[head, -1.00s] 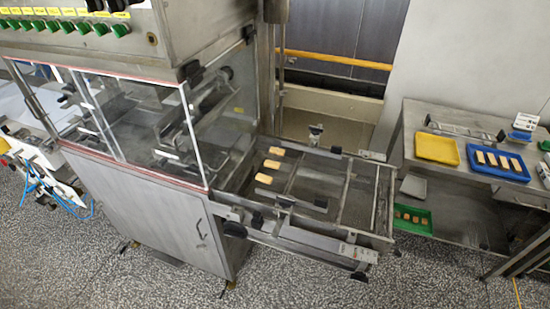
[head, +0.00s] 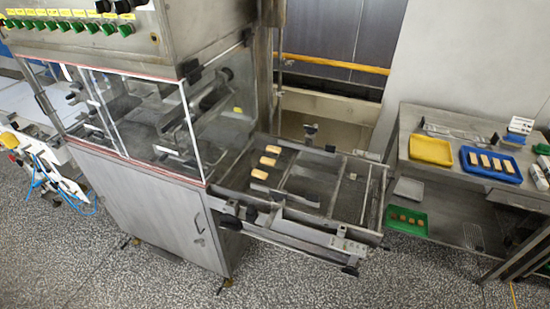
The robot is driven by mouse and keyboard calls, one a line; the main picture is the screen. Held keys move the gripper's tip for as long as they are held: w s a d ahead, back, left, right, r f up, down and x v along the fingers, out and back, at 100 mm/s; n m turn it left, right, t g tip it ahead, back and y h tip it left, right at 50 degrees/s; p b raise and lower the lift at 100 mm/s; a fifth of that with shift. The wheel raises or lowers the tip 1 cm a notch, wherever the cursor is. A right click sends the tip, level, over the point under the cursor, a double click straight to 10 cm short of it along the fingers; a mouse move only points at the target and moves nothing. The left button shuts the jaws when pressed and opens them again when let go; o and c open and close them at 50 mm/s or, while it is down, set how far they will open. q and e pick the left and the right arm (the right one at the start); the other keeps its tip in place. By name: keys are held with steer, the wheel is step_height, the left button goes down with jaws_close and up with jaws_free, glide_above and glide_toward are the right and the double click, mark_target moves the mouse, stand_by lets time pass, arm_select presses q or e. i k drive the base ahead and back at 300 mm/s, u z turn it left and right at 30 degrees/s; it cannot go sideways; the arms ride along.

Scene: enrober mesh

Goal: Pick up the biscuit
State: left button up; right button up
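Three pale rectangular biscuits lie in a row on the mesh belt at the machine's outlet: a far biscuit (head: 273,149), a middle biscuit (head: 267,161) and a near biscuit (head: 259,174). Several similar biscuits (head: 490,163) lie side by side in a blue tray (head: 511,177) on the side table. I cannot tell which biscuit the task means. Neither of my grippers shows in the head view.
The enrober (head: 150,210) with clear panels fills the left, and its belt frame (head: 345,245) juts out to the right. A yellow tray (head: 431,150) sits on the steel table (head: 410,118). A green tray (head: 420,229) with brown pieces is below. Speckled floor (head: 300,285) is clear in front.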

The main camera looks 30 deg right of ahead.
mark_target(273, 149)
steer(key=k, duration=1)
steer(key=z, duration=1)
steer(key=i, duration=1.25)
